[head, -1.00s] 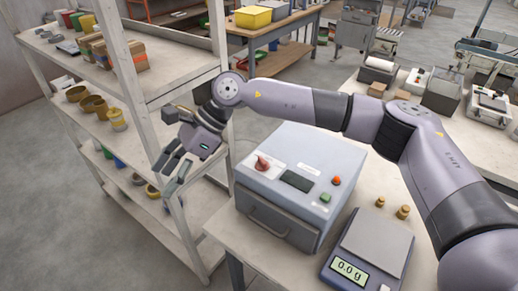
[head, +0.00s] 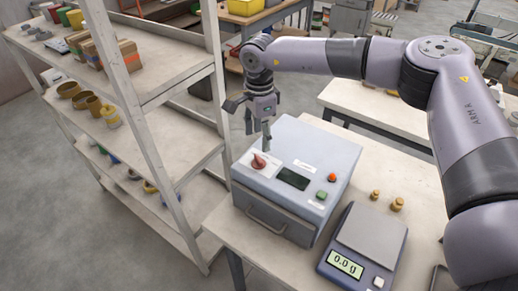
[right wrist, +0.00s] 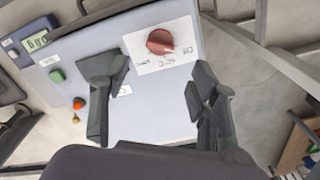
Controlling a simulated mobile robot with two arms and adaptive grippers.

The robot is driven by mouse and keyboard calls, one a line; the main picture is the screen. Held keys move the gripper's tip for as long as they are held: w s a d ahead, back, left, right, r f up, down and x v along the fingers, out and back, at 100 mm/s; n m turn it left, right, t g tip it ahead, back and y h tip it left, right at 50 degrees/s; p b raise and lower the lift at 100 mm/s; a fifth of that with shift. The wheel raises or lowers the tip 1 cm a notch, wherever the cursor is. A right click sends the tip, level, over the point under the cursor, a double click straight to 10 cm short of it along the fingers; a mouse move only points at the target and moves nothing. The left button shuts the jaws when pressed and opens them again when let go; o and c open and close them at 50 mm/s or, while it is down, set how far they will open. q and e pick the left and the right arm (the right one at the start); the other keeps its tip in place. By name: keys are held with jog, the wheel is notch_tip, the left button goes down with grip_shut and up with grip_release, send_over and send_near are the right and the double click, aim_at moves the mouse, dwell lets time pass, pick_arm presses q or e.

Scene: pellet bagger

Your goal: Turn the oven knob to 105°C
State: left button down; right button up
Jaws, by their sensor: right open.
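The oven (head: 300,175) is a pale blue-grey box on the bench, with a dark display (head: 293,179) on its top panel. Its red knob (head: 258,162) sits on a white dial plate at the panel's left. In the right wrist view the knob (right wrist: 160,42) shows beyond the fingers, with dial markings too small to read surely. My right gripper (head: 258,142) points down just above and behind the knob, apart from it. In the right wrist view the right gripper's (right wrist: 155,100) fingers are spread, with nothing between them. My left gripper is not in view.
A scale (head: 365,245) reading 0.0 g stands right of the oven, with two brass weights (head: 396,204) behind it. A green button (head: 321,195) and a red button (head: 332,178) are on the oven panel. A shelf rack (head: 150,150) stands close on the left.

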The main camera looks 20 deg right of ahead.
aim_at(259, 158)
notch_tip(259, 158, down, 8)
jog(key=shift+a+r+p, duration=0.1)
jog(key=shift+p, duration=1.15)
jog(key=c, duration=1.2)
jog(key=shift+o, duration=0.2)
